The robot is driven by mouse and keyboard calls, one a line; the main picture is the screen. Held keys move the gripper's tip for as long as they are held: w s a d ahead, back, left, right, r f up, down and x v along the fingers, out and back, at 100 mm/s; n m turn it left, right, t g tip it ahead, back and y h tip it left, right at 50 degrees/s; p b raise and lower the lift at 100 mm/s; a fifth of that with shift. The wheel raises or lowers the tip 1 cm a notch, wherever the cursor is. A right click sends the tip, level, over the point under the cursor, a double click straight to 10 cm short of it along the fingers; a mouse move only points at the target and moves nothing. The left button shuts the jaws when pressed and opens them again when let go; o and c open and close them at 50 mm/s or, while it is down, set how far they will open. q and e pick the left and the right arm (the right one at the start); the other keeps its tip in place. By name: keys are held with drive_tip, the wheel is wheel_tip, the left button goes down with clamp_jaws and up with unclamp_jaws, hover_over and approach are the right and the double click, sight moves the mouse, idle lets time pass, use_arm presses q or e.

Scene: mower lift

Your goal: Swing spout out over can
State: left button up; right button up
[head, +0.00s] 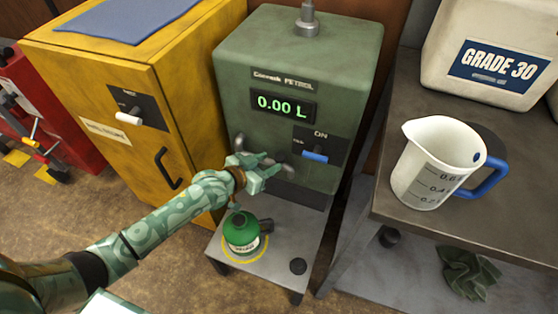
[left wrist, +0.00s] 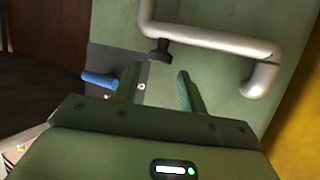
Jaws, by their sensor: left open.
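The spout is a bent grey metal pipe on the front of the green petrol pump (head: 300,55). It shows clearly in the left wrist view (left wrist: 215,42), with a dark nozzle end hanging down. In the head view my left gripper (head: 272,170) partly hides it. That gripper is open in front of the pump, and its two fingers (left wrist: 160,88) point toward the pipe with nothing between them. The green can (head: 241,232) stands upright on the low grey shelf, inside a yellow ring, below the gripper. My right gripper is in neither view.
The pump has a blue-handled switch (head: 314,156) marked ON and a display (head: 282,105) reading 0.00 L. A yellow cabinet (head: 185,90) stands left. On the right, a metal bench (head: 400,105) holds a white measuring jug (head: 425,165) and a GRADE 30 container (head: 450,80).

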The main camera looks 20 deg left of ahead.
sight(278, 158)
use_arm(q)
drive_tip(key=b+x, duration=0.1)
drive_tip(key=x, duration=0.2)
drive_tip(key=shift+f, duration=0.25)
drive_tip(key=shift+w+d+f, duration=0.1)
drive_tip(key=shift+w+d, duration=0.05)
drive_tip(key=shift+w, duration=0.25)
drive_tip(key=shift+w+d+b, duration=0.1)
drive_tip(key=shift+w+b, duration=0.1)
drive_tip(key=shift+b, duration=0.1)
drive_tip(key=c, duration=0.9)
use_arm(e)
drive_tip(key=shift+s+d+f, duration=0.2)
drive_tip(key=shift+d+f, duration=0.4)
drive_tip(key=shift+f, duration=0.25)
